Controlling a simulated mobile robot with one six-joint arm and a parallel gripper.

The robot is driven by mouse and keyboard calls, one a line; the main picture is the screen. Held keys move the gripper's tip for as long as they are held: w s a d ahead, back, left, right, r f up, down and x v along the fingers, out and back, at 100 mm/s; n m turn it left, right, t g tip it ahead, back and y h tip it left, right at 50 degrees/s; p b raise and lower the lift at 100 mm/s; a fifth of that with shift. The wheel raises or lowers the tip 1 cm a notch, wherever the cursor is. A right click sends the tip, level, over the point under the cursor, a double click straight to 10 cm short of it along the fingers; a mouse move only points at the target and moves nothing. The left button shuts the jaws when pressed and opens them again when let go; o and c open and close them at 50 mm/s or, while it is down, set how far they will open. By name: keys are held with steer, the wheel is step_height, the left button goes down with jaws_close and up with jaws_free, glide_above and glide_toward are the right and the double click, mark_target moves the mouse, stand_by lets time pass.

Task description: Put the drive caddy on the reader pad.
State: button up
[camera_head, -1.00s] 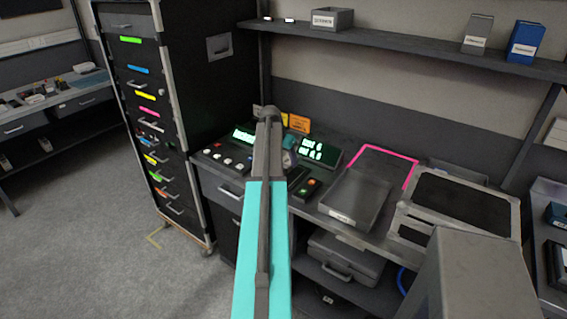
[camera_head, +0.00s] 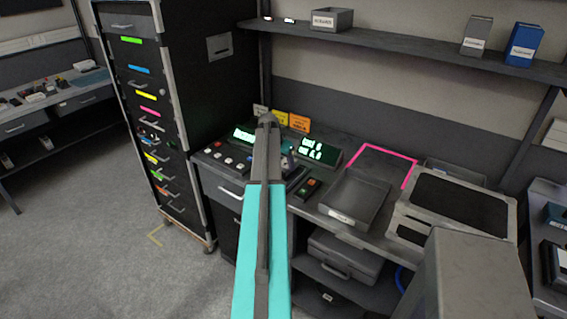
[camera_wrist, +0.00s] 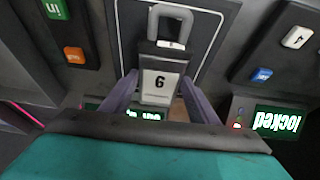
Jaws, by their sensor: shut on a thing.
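The reader pad (camera_wrist: 205,42) appears to be the dark panel with a thin white outline behind the caddy. I cannot tell whether the caddy touches it. In the head view my arm hides most of the caddy and gripper, and the dark pad area (camera_head: 297,174) shows just right of the arm.
Coloured buttons flank the panel. A grey tray (camera_head: 354,199) and pink outline lie right of it. A tall drawer cabinet (camera_head: 160,110) stands left.

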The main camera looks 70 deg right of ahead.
steer(key=shift+f, duration=0.3)
steer(key=shift+f, duration=0.1)
steer(key=o, duration=1.3)
steer(key=shift+r, duration=0.2)
steer(key=b+v, duration=0.3)
steer(key=v, duration=0.8)
steer(key=shift+a+r, duration=0.3)
steer(key=shift+r, duration=0.05)
